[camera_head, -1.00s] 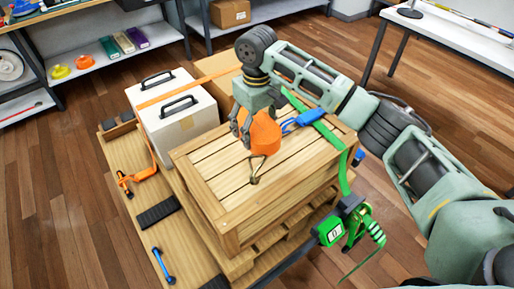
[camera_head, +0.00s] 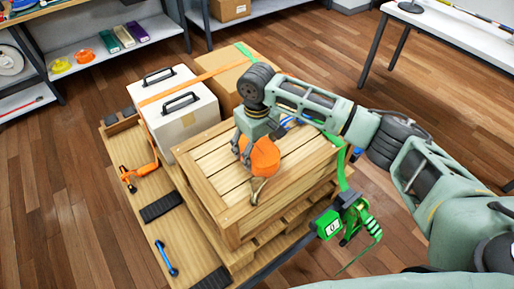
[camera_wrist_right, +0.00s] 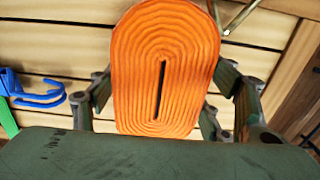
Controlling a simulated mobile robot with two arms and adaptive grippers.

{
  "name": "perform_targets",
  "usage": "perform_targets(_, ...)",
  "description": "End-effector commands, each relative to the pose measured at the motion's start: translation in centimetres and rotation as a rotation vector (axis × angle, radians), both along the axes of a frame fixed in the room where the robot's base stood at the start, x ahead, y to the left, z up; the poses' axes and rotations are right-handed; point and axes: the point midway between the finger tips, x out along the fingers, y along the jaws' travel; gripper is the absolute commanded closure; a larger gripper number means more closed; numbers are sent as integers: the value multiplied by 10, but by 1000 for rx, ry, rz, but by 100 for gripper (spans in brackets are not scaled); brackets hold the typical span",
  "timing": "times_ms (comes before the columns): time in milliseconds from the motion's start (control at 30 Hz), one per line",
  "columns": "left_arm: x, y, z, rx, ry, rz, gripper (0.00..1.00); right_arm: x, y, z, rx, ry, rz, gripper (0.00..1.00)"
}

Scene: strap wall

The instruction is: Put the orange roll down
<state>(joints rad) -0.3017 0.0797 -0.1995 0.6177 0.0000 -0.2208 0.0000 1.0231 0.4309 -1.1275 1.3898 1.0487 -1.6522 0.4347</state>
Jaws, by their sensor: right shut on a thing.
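The orange roll (camera_head: 266,158) is a flat coil of strap with a metal hook (camera_head: 257,191) hanging at its near side. My right gripper (camera_head: 246,152) is shut on it, over the slatted top of the wooden crate (camera_head: 215,165). In the right wrist view the coiled face of the roll (camera_wrist_right: 165,65) fills the middle, with finger links on both sides. I cannot tell whether the roll touches the slats. My left gripper is not in view.
A white box (camera_head: 197,122) with black handles and a cardboard box (camera_head: 228,80) stand behind the crate, crossed by an orange strap. A green strap (camera_head: 343,172) runs down to a green ratchet (camera_head: 328,224) at the right. A blue hook (camera_wrist_right: 38,92) lies left of the roll.

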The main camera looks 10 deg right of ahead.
Motion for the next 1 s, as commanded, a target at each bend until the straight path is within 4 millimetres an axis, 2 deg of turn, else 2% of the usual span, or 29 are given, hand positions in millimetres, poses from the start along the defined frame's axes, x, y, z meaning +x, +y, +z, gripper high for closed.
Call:
perform_targets(33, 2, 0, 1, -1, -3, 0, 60, 0, 0, -1, 0, 1, 0, 28)
perform_targets(233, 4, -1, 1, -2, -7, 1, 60, 0, 0, -1, 0, 1, 0, 10)
perform_targets(667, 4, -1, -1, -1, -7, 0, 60, 0, 0, 4, 0, -1, 0, 10)
perform_targets(833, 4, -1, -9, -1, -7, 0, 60, 1, 0, 29, 1, -5, 0, 10)
perform_targets(1000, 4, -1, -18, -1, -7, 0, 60, 1, 1, 67, 1, -5, 1, 10)
